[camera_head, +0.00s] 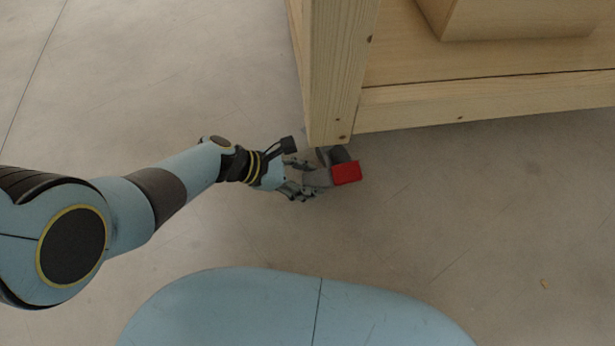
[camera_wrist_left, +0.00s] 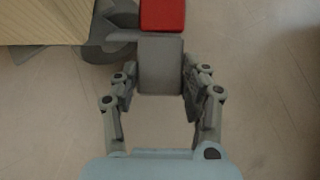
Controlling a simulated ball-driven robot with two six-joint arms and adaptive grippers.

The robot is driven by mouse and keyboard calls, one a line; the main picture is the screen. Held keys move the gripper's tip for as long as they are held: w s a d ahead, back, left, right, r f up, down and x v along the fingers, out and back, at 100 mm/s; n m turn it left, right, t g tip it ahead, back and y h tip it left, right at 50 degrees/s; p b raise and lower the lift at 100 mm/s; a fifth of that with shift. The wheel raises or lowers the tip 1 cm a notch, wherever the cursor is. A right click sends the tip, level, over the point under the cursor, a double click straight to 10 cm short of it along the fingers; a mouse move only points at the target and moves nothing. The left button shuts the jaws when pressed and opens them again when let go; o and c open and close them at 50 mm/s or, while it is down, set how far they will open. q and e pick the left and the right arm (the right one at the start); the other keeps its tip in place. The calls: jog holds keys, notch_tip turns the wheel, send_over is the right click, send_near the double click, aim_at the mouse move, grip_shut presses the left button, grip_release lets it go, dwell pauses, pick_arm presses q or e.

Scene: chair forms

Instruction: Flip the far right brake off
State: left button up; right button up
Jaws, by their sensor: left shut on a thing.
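The brake has a red pedal (camera_head: 346,173) on a caster under the near corner of the wooden cart (camera_head: 340,70). In the left wrist view the red pedal (camera_wrist_left: 162,14) is at the top, just beyond a grey block-shaped part (camera_wrist_left: 161,66). My left gripper (camera_head: 306,180) reaches in from the left at the caster. In the left wrist view its fingers (camera_wrist_left: 160,75) lie on both sides of the grey part and are shut on it. The caster wheel (camera_wrist_left: 100,45) is partly hidden under the cart. My right gripper is in neither view.
The cart's corner post and lower rail (camera_head: 480,105) stand directly above and beyond the caster. A wooden box (camera_head: 510,22) sits on its shelf. The concrete floor (camera_head: 480,220) is clear around it, apart from a tiny scrap at right.

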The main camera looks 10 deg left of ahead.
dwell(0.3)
pick_arm(q)
jog(key=o, duration=1.2)
jog(key=shift+c, duration=0.2)
jog(key=shift+a, duration=0.1)
jog(key=v, duration=1.1)
jog(key=shift+a+r, duration=0.25)
jog(key=shift+r, duration=0.05)
jog(key=shift+s, duration=0.1)
